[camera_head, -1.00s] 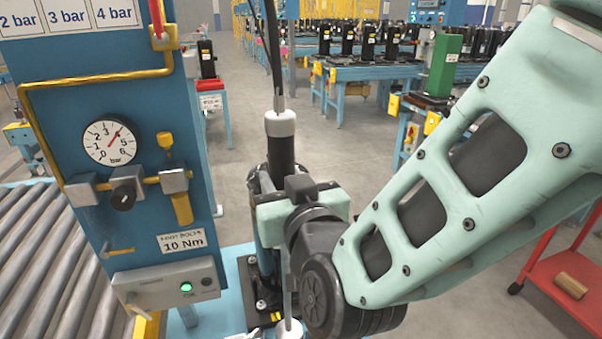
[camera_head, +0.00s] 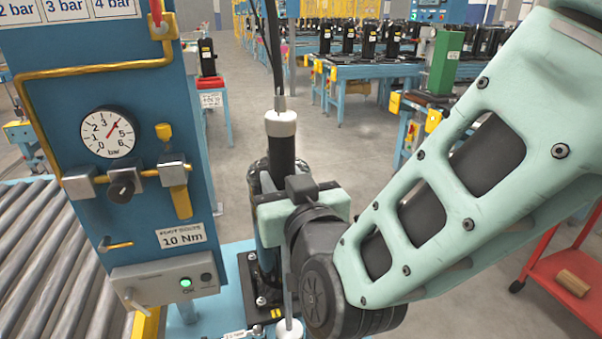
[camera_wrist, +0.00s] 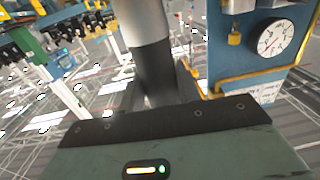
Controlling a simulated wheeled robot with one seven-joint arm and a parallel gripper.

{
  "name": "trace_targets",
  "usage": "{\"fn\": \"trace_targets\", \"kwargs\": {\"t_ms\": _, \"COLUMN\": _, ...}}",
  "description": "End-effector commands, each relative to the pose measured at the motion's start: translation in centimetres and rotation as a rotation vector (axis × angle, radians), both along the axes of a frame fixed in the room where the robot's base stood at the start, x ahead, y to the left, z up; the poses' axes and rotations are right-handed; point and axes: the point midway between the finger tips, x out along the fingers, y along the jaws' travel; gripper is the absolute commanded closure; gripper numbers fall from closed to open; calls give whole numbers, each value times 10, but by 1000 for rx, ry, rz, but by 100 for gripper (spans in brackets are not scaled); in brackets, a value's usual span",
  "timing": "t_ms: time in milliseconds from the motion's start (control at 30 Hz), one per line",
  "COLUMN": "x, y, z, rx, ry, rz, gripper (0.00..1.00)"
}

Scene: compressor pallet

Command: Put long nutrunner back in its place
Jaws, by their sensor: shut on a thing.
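The long nutrunner (camera_head: 281,150) stands upright in the head view, with a black body, a pale grey collar on top and a cable running up from it. My gripper (camera_head: 270,215) is shut around its body; the jaw tips are mostly hidden. A thin shaft (camera_head: 287,292) runs down below the gripper to a small white round piece (camera_head: 289,328) at the bottom edge. I cannot tell whether it touches that piece. In the wrist view the nutrunner (camera_wrist: 152,68) shows as a grey and black cylinder just beyond my gripper's body.
A blue panel (camera_head: 160,215) with a pressure gauge (camera_head: 108,133), yellow pipe and 10 Nm sign stands close on the left, above a roller conveyor (camera_head: 45,240). A blue base with a black fixture (camera_head: 250,285) lies below. A red cart (camera_head: 560,262) is at right.

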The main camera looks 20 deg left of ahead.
Motion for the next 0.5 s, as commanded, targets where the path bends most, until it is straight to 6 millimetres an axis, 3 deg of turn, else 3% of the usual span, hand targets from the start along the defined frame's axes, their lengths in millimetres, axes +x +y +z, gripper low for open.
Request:
{"fn": "trace_targets", "kwargs": {"t_ms": 367, "x": 0, "y": 1, "z": -3, "rx": 6, "ry": -5, "rz": 0, "gripper": 100}}
{"fn": "trace_targets", "kwargs": {"t_ms": 400, "x": 0, "y": 1, "z": -3, "rx": 6, "ry": -5, "rz": 0, "gripper": 61}}
{"fn": "trace_targets", "kwargs": {"t_ms": 467, "x": 0, "y": 1, "z": -3, "rx": 6, "ry": -5, "rz": 0, "gripper": 44}}
{"fn": "trace_targets", "kwargs": {"t_ms": 500, "x": 0, "y": 0, "z": -3, "rx": 5, "ry": -5, "rz": 0, "gripper": 41}}
